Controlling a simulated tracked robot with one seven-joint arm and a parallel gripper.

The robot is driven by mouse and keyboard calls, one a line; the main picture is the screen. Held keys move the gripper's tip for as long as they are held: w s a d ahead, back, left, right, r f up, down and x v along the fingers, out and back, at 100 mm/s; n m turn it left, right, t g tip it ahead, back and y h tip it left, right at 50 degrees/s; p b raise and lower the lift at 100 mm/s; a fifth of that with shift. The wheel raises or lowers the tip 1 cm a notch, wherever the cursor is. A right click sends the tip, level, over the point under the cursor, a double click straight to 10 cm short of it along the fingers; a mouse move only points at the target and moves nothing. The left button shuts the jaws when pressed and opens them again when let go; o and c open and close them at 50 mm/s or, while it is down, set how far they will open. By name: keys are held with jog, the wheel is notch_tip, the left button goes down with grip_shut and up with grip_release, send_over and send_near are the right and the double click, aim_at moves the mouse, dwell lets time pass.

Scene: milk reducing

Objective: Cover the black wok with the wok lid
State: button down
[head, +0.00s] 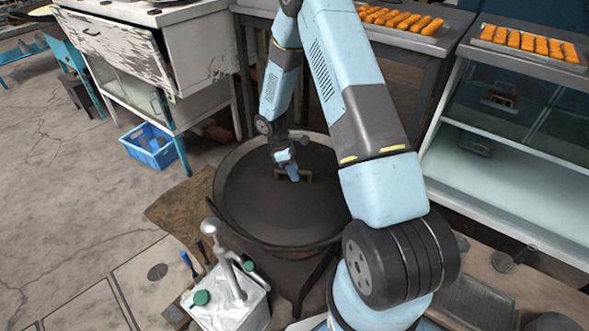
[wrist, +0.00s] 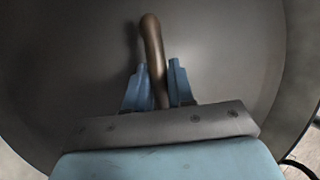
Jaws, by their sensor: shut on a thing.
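The wok lid (head: 265,212) is a wide dark grey disc with a brown bar handle (head: 307,176). It lies inside the round rim of the black wok (head: 221,203) at the centre of the head view, roughly level. I cannot tell whether it rests on the wok all round. My gripper (head: 292,177) is shut on the handle near the lid's middle. In the wrist view my gripper's blue fingers (wrist: 160,75) stand on both sides of the handle (wrist: 151,38), and the lid's surface (wrist: 80,75) fills most of the picture. The wok's inside is hidden.
A white container with a pump (head: 232,312) and green caps stands in front of the wok. A worn white cabinet (head: 205,60) and a blue crate (head: 150,147) are at the left. Trays of orange sticks (head: 402,22) lie on counters behind. Open floor is at the far left.

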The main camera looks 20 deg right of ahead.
jog(key=shift+a+f, duration=0.1)
jog(key=c, duration=0.9)
grip_release()
jog(key=v, duration=1.3)
jog(key=shift+w+a+r, duration=0.1)
jog(key=shift+w+r, duration=0.05)
jog(key=shift+r, duration=0.15)
